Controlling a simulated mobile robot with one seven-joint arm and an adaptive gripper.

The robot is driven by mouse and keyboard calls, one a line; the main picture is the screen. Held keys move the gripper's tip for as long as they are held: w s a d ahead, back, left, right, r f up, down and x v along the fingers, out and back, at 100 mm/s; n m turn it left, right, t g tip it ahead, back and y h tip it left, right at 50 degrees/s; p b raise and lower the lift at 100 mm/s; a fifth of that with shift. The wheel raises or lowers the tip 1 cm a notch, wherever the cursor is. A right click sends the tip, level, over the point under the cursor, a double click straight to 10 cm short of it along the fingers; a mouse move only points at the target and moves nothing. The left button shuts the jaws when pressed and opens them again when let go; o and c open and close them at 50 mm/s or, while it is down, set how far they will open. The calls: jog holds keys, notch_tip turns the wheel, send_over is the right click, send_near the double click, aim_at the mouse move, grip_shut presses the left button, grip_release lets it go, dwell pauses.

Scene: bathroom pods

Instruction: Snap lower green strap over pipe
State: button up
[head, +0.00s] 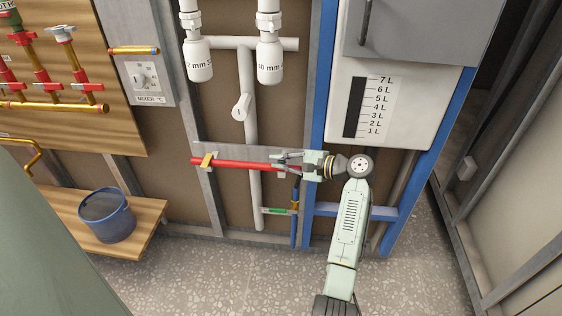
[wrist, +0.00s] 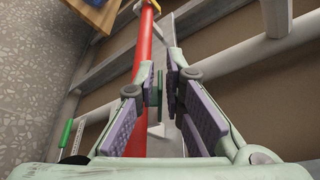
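The lower green strap (head: 277,211) sits low on the wall, between the white vertical pipe (head: 255,185) and the thin blue pipe (head: 294,232). A green piece also shows at the lower left of the wrist view (wrist: 67,133). My gripper (head: 278,161) is at the right end of the red pipe (head: 240,163), above the lower strap. In the wrist view my gripper (wrist: 160,72) has its fingers apart, with a narrow gap. A small green piece (wrist: 160,88) shows between them; I cannot tell if either finger touches it.
A yellow strap (head: 208,160) is around the red pipe's left part. A blue bucket (head: 106,214) stands on a wooden shelf (head: 146,218) at left. A blue frame post (head: 322,70) and a white tank (head: 388,108) are near my arm. The speckled floor in front is clear.

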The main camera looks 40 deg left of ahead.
aim_at(281, 173)
grip_shut()
jog(key=shift+f, duration=0.1)
jog(key=f+n+b, duration=0.1)
jog(key=b, duration=0.1)
jog(key=f+n+y+b, duration=0.1)
jog(key=n+b, duration=0.1)
jog(key=b, duration=0.1)
jog(key=s+f+n+y+b, duration=0.1)
jog(key=n+b, duration=0.1)
jog(key=b, duration=0.1)
jog(key=shift+d+f+t, duration=0.25)
jog(key=shift+d+t, duration=0.05)
jog(key=shift+d, duration=0.05)
jog(key=shift+f+n+y+b, duration=0.15)
jog(key=shift+n+y+b, duration=0.3)
jog(key=shift+b, duration=0.3)
jog(key=shift+n, duration=0.25)
jog(key=shift+c, duration=0.3)
grip_release()
jog(key=o, duration=0.5)
jog(key=shift+c, duration=0.2)
